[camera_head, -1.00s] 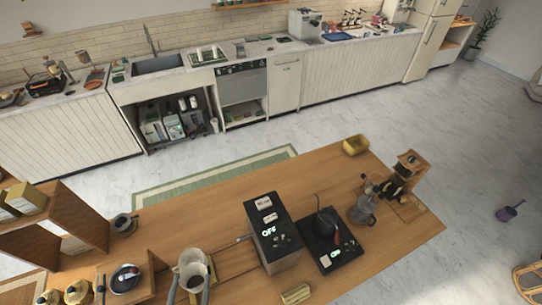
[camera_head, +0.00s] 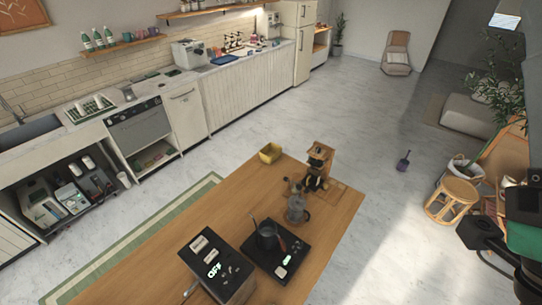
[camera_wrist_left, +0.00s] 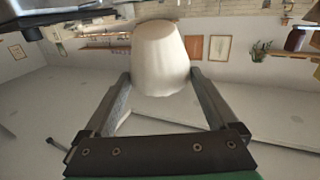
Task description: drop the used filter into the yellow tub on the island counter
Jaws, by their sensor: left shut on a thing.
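The used filter (camera_wrist_left: 162,50) is a cream, cup-shaped piece held between the two fingers of my left gripper (camera_wrist_left: 160,78) in the left wrist view. That gripper is shut on it, and no surface touches the filter there. Neither the filter nor my left gripper shows in the head view. The yellow tub (camera_head: 271,153) stands on the far edge of the wooden island counter (camera_head: 205,213) in the head view. My right arm shows in part at the right edge, with its fingers out of sight.
A glass server (camera_head: 297,210) and a wooden grinder stand (camera_head: 319,160) are right of the tub. Bare wood lies left of the tub.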

